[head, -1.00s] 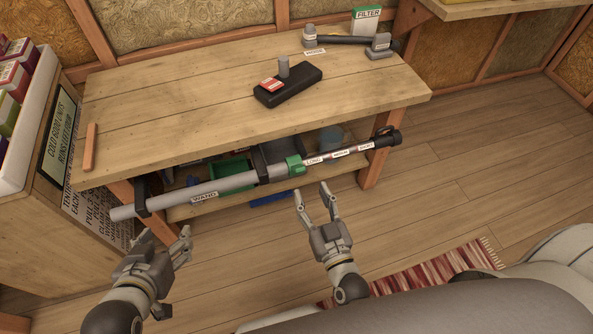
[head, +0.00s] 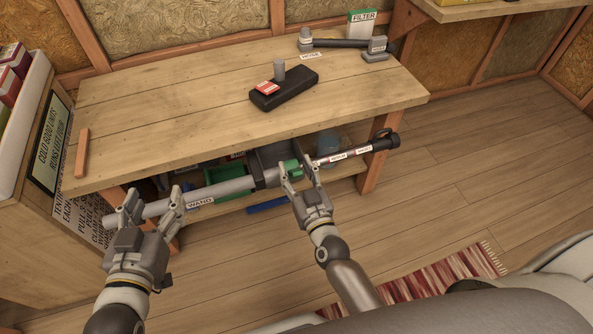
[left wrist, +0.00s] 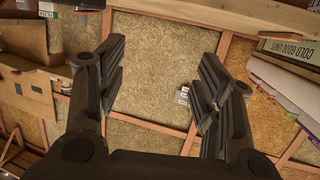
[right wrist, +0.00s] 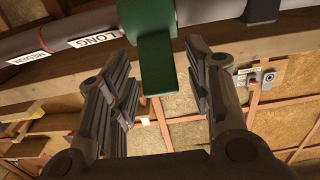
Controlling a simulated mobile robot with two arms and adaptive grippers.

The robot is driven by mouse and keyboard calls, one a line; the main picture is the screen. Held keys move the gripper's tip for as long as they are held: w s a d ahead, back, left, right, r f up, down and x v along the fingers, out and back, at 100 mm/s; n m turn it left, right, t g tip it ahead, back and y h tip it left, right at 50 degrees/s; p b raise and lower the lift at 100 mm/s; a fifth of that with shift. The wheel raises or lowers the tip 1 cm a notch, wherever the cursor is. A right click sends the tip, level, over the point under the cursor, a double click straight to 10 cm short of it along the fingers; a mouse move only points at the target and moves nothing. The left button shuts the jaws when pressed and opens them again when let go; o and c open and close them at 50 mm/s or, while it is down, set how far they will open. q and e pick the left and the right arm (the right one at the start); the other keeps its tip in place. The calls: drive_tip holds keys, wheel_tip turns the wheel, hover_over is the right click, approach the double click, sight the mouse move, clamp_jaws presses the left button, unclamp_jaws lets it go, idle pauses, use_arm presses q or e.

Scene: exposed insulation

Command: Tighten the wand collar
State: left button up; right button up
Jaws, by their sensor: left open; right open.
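The grey wand (head: 234,187) lies along the front of the workbench, held in dark brackets, with its label facing out. Its green collar (head: 291,168) sits where the grey tube meets the thinner labelled tube (head: 335,157). In the right wrist view the green collar (right wrist: 155,50) hangs down between the fingers at the far end. My right gripper (head: 299,174) is open around or just before the collar; contact cannot be told. My left gripper (head: 150,203) is open at the wand's left end, its fingers overlapping the tube in the head view.
The workbench (head: 180,110) carries a black block with a grey peg (head: 283,88), a hose part (head: 340,43), a filter box (head: 361,23) and a wooden stick (head: 82,152). A green bin (head: 225,177) is on the shelf below.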

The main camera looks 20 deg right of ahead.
clamp_jaws()
